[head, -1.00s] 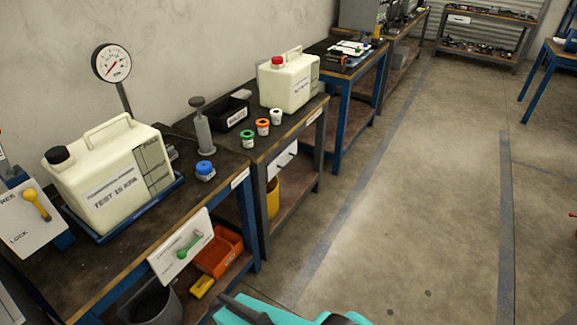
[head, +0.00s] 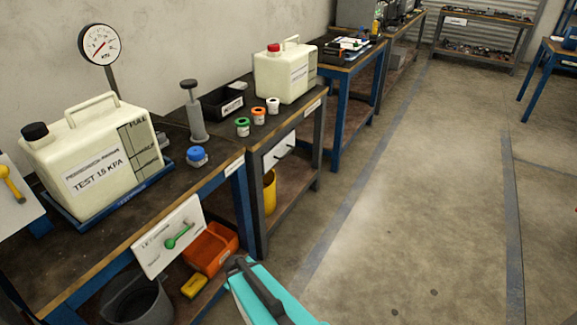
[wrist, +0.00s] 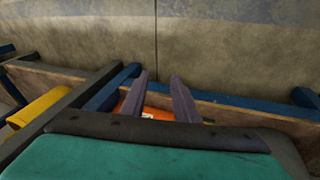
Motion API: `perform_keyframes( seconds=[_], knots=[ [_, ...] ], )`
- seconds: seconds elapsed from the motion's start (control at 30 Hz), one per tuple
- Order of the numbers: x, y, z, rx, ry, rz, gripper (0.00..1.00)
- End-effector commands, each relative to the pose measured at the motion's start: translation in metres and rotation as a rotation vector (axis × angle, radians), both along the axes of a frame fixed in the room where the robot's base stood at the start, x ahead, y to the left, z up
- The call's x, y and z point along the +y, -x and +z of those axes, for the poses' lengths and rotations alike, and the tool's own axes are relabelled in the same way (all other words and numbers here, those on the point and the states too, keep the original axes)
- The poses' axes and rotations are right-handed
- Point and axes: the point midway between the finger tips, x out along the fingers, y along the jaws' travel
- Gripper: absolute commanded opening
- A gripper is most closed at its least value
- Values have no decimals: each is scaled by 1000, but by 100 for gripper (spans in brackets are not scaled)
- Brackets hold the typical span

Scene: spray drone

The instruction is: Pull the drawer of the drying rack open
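No drying rack can be made out for certain. An orange bin (wrist: 155,113) shows below and beyond the fingers. In the head view my teal arm end is at the bottom centre, right of the orange bin (head: 209,247), apart from the panel.
The near bench holds a white tank (head: 92,165), a gauge (head: 98,43) and a blue cap (head: 197,156). A yellow bucket (head: 269,191) stands under the second bench. The floor (head: 410,200) to the right is clear.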

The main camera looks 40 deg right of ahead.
Motion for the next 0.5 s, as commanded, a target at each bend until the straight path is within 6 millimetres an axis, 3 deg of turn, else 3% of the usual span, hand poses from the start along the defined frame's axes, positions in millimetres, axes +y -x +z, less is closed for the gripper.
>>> perform_keyframes(
  seconds=[0.03,0.2,0.5],
  knots=[
    [-21,-16,-5,-53,33,9,28],
    [-85,-61,14,-214,159,64,28],
    [-194,-111,68,-452,429,170,28]
  ],
)
